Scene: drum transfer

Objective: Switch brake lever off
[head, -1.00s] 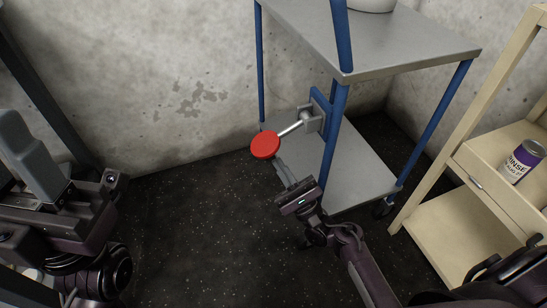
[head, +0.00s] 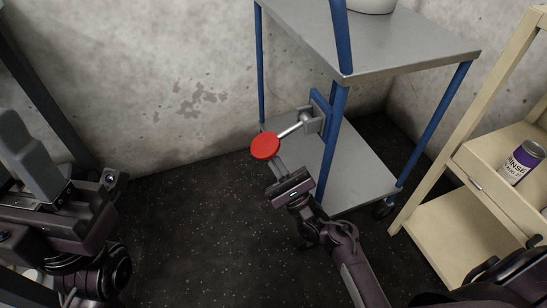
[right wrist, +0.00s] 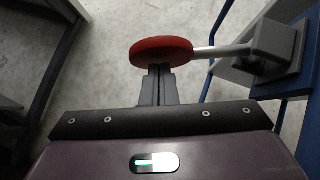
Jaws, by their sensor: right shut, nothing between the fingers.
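The brake lever is a light metal rod (head: 290,130) with a round red knob (head: 265,146) on its end. It sticks out leftward from a grey bracket (head: 312,120) on the blue-framed cart. My right gripper (head: 273,166) is shut and empty, with its fingertips just below the knob. In the right wrist view the closed fingers (right wrist: 157,82) reach up to the underside of the red knob (right wrist: 161,50), touching or nearly touching it. My left gripper (head: 35,150) is at the left edge, far from the lever; its opening cannot be made out.
The cart has a grey metal top (head: 400,45) and a lower shelf (head: 345,180) on wheels. A beige shelf unit (head: 450,215) holding a purple-and-white can (head: 521,162) stands at right. A concrete wall is behind. The dark floor (head: 190,220) between my arms is clear.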

